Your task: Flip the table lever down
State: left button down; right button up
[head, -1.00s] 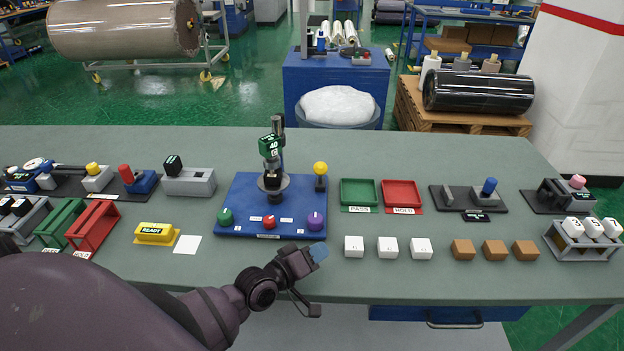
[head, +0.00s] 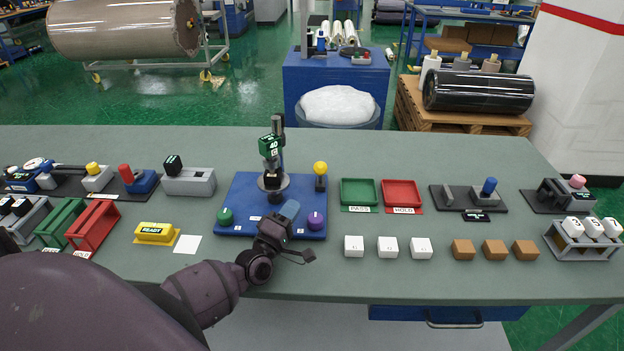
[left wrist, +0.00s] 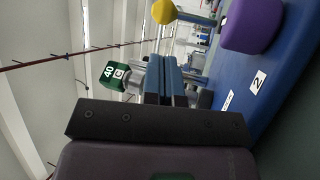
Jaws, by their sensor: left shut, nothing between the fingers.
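A lever with a yellow ball knob (head: 320,168) stands upright at the back right of the blue base board (head: 235,195). The yellow knob also shows at the top of the left wrist view (left wrist: 163,11). My left gripper (head: 289,209), with blue fingertips, is over the front of the board, between the lever and the table's front edge. Its fingers (left wrist: 166,78) are shut together with nothing between them, apart from the lever. The gripper hides the red knob on the board. My right gripper is not in view.
A purple knob (head: 316,221) is just right of my fingers; a green knob (head: 225,216) is at the left. A press with a green "40" head (head: 271,146) stands behind. White blocks (head: 354,246) and a green tray (head: 358,192) lie to the right.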

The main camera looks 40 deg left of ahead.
aim_at(317, 172)
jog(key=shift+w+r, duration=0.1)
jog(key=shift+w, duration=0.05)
pick_arm(q)
jog(key=shift+w+r, duration=0.1)
jog(key=shift+w, duration=0.15)
jog(key=shift+w+r, duration=0.15)
jog(key=shift+w, duration=0.2)
jog(key=p+x, duration=0.1)
jog(key=x, duration=0.6)
jog(key=shift+w, duration=0.25)
jog(key=shift+w+r, duration=0.2)
jog(key=shift+w, duration=0.4)
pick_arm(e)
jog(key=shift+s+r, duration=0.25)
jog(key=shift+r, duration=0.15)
pick_arm(q)
jog(key=shift+w, duration=0.15)
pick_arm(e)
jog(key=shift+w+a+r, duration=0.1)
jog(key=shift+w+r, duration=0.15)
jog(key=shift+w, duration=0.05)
